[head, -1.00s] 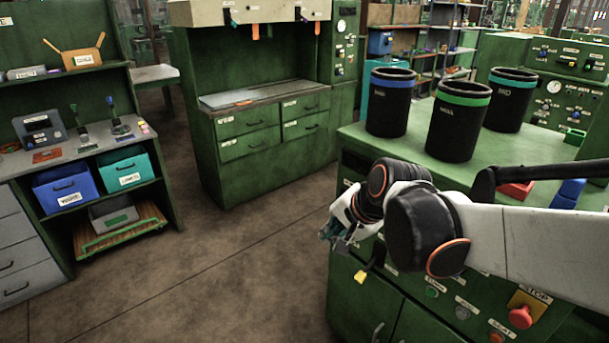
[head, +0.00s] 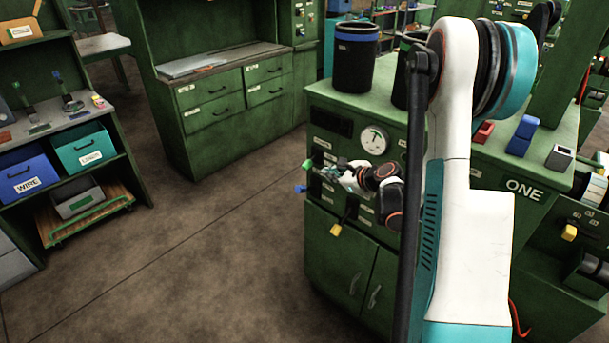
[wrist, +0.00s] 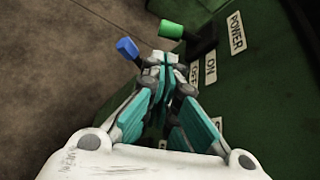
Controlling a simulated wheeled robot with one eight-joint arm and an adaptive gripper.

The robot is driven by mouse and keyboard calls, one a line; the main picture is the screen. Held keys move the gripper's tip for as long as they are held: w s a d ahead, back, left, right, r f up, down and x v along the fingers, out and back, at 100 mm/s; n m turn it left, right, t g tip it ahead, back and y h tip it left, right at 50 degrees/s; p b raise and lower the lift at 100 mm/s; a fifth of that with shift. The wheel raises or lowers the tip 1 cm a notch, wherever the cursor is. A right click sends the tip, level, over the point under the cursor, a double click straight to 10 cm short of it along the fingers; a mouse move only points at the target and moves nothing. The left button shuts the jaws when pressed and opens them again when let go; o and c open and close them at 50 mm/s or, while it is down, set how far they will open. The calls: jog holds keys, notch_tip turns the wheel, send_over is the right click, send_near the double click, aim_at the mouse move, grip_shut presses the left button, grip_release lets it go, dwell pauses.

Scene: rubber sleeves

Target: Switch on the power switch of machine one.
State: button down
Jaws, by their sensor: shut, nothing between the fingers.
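Machine one (head: 340,240) is the green cabinet with the word ONE on its side. In the wrist view, a lever with a green handle (wrist: 180,31) stands out from its panel near the POWER label (wrist: 235,32). The ON label (wrist: 210,70) and OFF label lie below it. A blue handle (wrist: 128,47) sticks out to the left. My gripper (wrist: 164,62) is shut and empty, its tips just below the green handle and right of the blue one. I cannot tell whether it touches either. In the head view my gripper (head: 332,172) is at the panel's left edge.
A yellow handle (head: 335,230) hangs lower on the panel, and a gauge (head: 374,138) sits above. A black bin (head: 356,60) stands on top. Open floor (head: 200,250) lies to the left. My arm hides much of the panel's right side.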

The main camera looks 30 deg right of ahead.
aim_at(311, 162)
jog(key=shift+d+f+m, duration=0.5)
jog(key=shift+d+f, duration=0.05)
jog(key=shift+f, duration=0.05)
jog(key=b+x, duration=0.3)
jog(key=x, duration=0.7)
jog(key=shift+w+d+r, duration=0.1)
jog(key=shift+r, duration=0.05)
jog(key=shift+w, duration=0.1)
